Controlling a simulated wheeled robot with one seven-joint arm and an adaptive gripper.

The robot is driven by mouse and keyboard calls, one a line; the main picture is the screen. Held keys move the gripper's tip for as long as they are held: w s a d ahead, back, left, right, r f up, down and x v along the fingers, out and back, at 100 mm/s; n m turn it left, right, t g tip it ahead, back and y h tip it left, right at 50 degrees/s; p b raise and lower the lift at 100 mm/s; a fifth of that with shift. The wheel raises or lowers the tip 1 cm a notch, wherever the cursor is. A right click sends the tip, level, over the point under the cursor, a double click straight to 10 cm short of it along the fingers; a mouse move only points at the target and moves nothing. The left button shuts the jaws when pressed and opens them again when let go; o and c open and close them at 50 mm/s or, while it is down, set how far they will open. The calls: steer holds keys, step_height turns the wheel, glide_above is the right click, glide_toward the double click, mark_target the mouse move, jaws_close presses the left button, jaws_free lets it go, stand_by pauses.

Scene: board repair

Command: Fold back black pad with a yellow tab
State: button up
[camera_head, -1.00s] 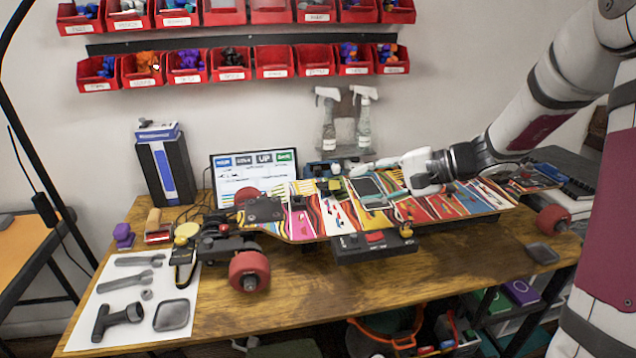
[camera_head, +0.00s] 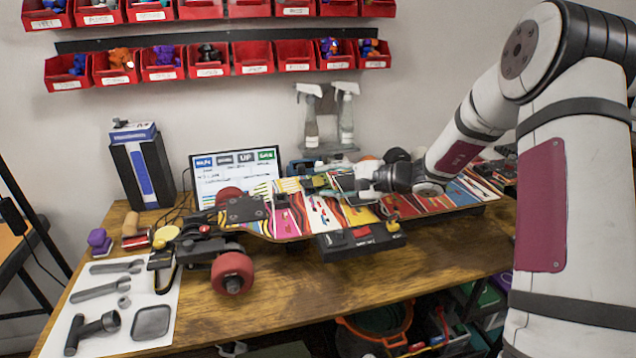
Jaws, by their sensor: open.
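A longboard (camera_head: 290,222) with a colourful striped deck lies upside down across the table. My gripper (camera_head: 350,180) is low over the middle of the deck, by an opening with green parts (camera_head: 318,182). It is open, and its fingers are small and hard to make out. A dark pad lies in this area, but my gripper and wrist largely cover it. A black box (camera_head: 358,240) with a red switch is at the deck's near edge.
Tools lie on a white sheet (camera_head: 140,315) at the left. A screen (camera_head: 236,170), a black and blue box (camera_head: 146,172) and spray bottles (camera_head: 345,120) stand behind the board. Red bins (camera_head: 207,66) hang on the wall. The table front (camera_head: 300,283) is clear.

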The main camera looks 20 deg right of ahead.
mark_target(320, 181)
steer(key=shift+x, duration=1.65)
jaws_close()
